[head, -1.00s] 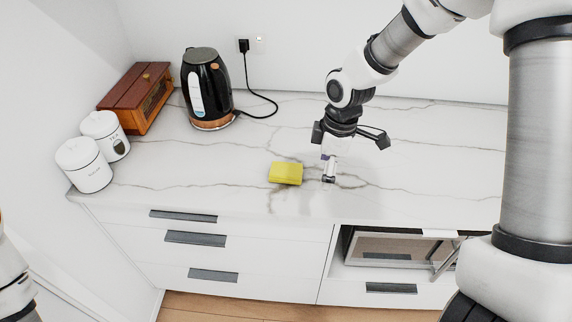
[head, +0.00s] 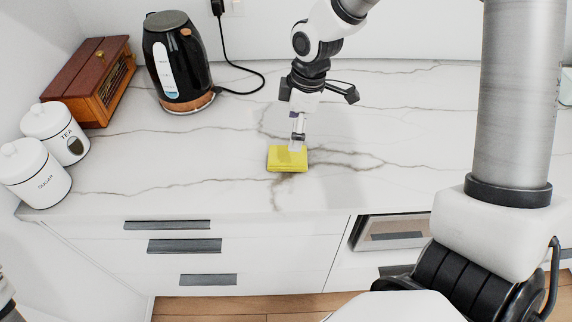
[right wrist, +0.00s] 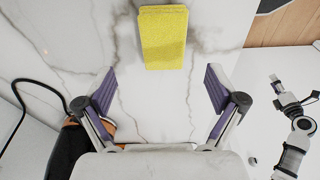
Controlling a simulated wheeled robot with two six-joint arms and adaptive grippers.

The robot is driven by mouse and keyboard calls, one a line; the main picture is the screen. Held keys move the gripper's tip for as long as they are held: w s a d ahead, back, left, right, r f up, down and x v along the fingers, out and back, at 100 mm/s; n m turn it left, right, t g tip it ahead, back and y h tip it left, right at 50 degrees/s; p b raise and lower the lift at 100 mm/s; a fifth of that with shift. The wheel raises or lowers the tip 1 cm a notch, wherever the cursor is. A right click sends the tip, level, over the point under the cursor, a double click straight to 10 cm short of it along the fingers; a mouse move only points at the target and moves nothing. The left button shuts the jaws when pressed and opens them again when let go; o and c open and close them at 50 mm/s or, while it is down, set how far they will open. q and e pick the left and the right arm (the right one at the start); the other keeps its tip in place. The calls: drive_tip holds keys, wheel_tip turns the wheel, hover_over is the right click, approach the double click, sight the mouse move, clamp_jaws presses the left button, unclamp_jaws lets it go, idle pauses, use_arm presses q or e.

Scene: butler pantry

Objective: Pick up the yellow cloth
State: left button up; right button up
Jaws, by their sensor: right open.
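The yellow cloth (head: 287,162), a small folded stack, lies on the white marble counter near its front edge. My right gripper (head: 297,146) points down over the cloth's back edge in the head view. In the right wrist view the right gripper (right wrist: 160,92) is open and empty, its purple-padded fingers wide apart. The cloth (right wrist: 163,38) lies ahead of the fingertips, roughly centred between them, and is not gripped. My left gripper (right wrist: 287,92) shows small at the right of the wrist view; its jaws are too small to read.
A black kettle (head: 178,63) with a cord stands at the back left. A wooden box (head: 90,80) and two white canisters (head: 56,133) stand further left. Drawers (head: 190,245) and an appliance (head: 392,232) sit below the counter. The counter around the cloth is clear.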

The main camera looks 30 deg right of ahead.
sight(288, 154)
drive_tip(key=f, duration=0.3)
drive_tip(key=a+f+p, duration=0.1)
drive_tip(key=f, duration=0.3)
drive_tip(key=shift+a+f, duration=0.1)
drive_tip(key=shift+a, duration=0.1)
drive_tip(key=shift+w+f, duration=0.25)
drive_tip(key=shift+f, duration=0.2)
drive_tip(key=shift+s+r, duration=0.15)
drive_tip(key=c, duration=1.2)
